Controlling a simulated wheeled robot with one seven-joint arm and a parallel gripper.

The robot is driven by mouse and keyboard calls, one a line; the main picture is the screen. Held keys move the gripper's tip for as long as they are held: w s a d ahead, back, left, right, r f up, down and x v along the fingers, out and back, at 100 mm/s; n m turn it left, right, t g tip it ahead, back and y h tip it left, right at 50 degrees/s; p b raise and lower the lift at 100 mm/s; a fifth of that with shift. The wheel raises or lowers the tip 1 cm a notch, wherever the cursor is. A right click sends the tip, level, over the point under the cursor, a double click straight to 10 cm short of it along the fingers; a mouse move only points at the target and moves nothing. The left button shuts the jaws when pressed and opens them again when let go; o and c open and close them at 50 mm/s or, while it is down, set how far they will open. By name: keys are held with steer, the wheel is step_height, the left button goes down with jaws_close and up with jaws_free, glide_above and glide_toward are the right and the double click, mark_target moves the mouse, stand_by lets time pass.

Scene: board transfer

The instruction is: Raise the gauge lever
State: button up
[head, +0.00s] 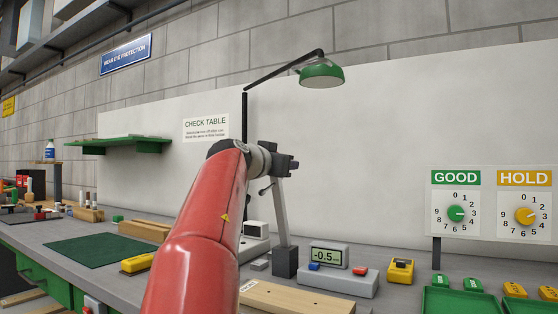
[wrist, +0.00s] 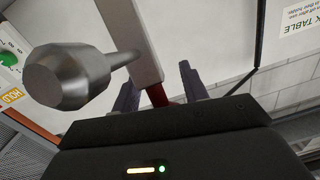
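The gauge stands on the bench, with a pale upright post (head: 281,215) on a dark base and a display box (head: 328,257) reading about -0.5. Its lever (head: 266,189) is a short dark rod with a small knob, left of the post and just below my gripper (head: 290,163). In the wrist view, the lever's grey knob (wrist: 66,78) looms large at the left, outside the fingers. My gripper's two fingers (wrist: 158,78) are apart. The pale post (wrist: 144,45) and a red part (wrist: 157,95) show in line between them; contact cannot be told.
A wooden board (head: 290,298) lies in front of the gauge. A yellow device (head: 400,270) and green trays (head: 455,300) are to the right. A green mat (head: 95,251) lies at the left. A green lamp (head: 322,76) hangs above.

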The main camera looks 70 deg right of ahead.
steer(key=shift+o, duration=0.4)
steer(key=shift+a+r, duration=0.2)
steer(key=shift+r, duration=0.05)
steer(key=shift+a+r+p, duration=0.2)
steer(key=shift+r+p, duration=0.1)
steer(key=shift+r, duration=0.45)
steer(key=shift+a+r+p, duration=0.2)
steer(key=shift+r+p, duration=0.1)
steer(key=shift+r, duration=0.45)
steer(key=shift+s+a+r, duration=0.1)
steer(key=shift+a+r, duration=0.1)
steer(key=shift+r, duration=0.55)
steer(key=shift+a+r, duration=0.25)
steer(key=shift+r, duration=0.55)
steer(key=shift+s+a+r, duration=0.1)
steer(key=shift+a+r, duration=0.1)
steer(key=shift+r, duration=0.55)
steer(key=shift+w+a+r, duration=0.1)
steer(key=shift+a+r, duration=0.2)
steer(key=shift+r, duration=0.2)
